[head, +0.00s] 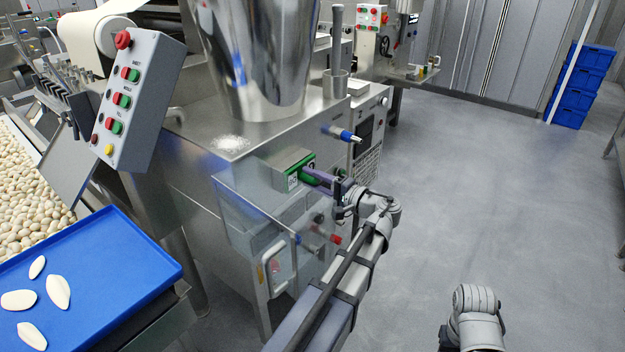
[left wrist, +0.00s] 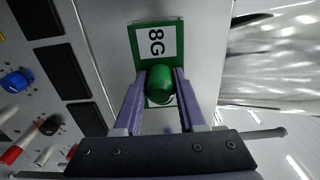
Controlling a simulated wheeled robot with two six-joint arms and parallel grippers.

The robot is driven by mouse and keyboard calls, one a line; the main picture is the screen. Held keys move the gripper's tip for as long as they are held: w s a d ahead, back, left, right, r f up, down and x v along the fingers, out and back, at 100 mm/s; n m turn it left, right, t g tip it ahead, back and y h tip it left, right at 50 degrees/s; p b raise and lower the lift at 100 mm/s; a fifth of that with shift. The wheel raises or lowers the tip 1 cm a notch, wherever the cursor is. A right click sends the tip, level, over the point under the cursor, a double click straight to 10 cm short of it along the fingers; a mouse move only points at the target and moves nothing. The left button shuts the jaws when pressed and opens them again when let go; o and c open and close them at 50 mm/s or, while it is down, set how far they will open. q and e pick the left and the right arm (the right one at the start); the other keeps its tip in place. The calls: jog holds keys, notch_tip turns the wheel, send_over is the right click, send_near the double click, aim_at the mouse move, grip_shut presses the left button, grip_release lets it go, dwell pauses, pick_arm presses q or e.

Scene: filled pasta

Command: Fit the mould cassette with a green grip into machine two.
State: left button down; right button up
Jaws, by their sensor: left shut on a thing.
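The mould cassette (head: 287,163) is a metal block with a green front plate, at the front face of the nearest machine (head: 180,150); how deep it sits in that machine is hard to tell. No machine number is readable. My right gripper is out of view.
A clear guard with a handle (head: 277,268) stands below the cassette. A blue tray (head: 90,275) with pale dough pieces is at lower left. A second machine (head: 375,55) stands behind. The floor at right is clear.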

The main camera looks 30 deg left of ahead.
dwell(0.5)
pick_arm(q)
jog(key=shift+c, duration=0.8)
grip_release()
dwell(0.5)
jog(key=shift+s+d, duration=0.15)
jog(key=shift+d, duration=1.6)
jog(key=shift+s+d, duration=0.1)
jog(key=shift+d, duration=1.6)
jog(key=shift+d, duration=0.1)
jog(key=d, duration=0.7)
jog(key=shift+s+d, duration=0.3)
jog(key=shift+s, duration=0.05)
